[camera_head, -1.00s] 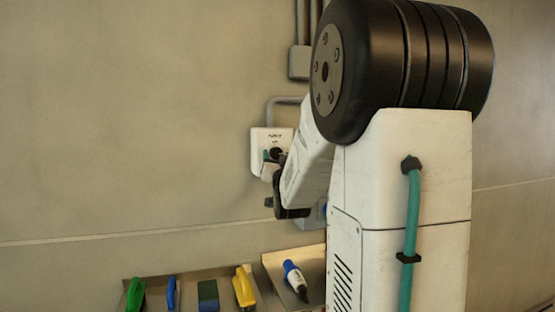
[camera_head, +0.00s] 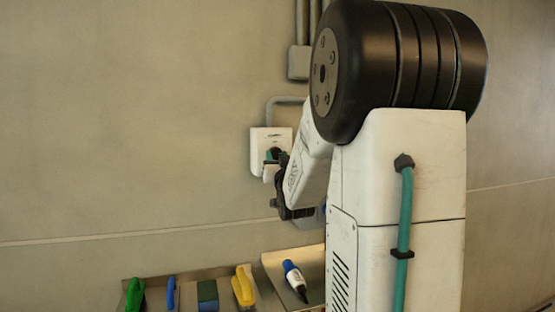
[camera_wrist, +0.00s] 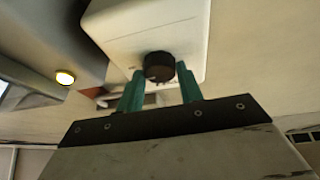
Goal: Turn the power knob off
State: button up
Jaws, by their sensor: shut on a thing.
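The power knob (camera_wrist: 159,67) is a round black knob on a white wall box (camera_wrist: 150,24). In the head view the white box (camera_head: 265,137) is on the wall left of my arm, and my gripper (camera_head: 271,158) covers most of the knob. In the wrist view my gripper (camera_wrist: 160,78) has its two green fingers on either side of the knob, shut on it. The knob's pointer mark cannot be made out.
A grey conduit and junction box (camera_head: 299,62) are on the wall above. Below, a metal tray holds a green-handled brush (camera_head: 135,295), a yellow-handled tool (camera_head: 243,287) and a blue-and-white marker-like tool (camera_head: 295,280). The wall at left is bare.

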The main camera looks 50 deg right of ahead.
jog(key=n+y, duration=0.1)
jog(key=n, duration=0.1)
jog(key=n+t+y, duration=0.1)
jog(key=n, duration=0.1)
jog(key=n+t+y, duration=0.1)
jog(key=n, duration=0.1)
jog(key=shift+s+d+n, duration=0.2)
jog(key=shift+d+n, duration=0.05)
jog(key=shift+n, duration=0.05)
jog(key=n+y, duration=0.1)
jog(key=n, duration=0.1)
jog(key=n+y, duration=0.2)
jog(key=n, duration=0.1)
jog(key=shift+d+n+t, duration=0.1)
jog(key=shift+n+t, duration=0.2)
jog(key=shift+t, duration=0.1)
jog(key=n+y, duration=0.1)
jog(key=n, duration=0.2)
jog(key=n+y, duration=0.1)
jog(key=n, duration=0.1)
jog(key=shift+s+d+r+n+y, duration=0.1)
jog(key=shift+s+r+n+y, duration=0.05)
jog(key=shift+n+y, duration=0.25)
jog(key=shift+r+n+g+y, duration=0.1)
jog(key=shift+n+g+y, duration=0.3)
jog(key=shift+n, duration=0.7)
jog(key=shift+n+g+y, duration=0.3)
jog(key=shift+n+y, duration=0.2)
jog(key=shift+n, duration=0.6)
jog(key=o, duration=1)
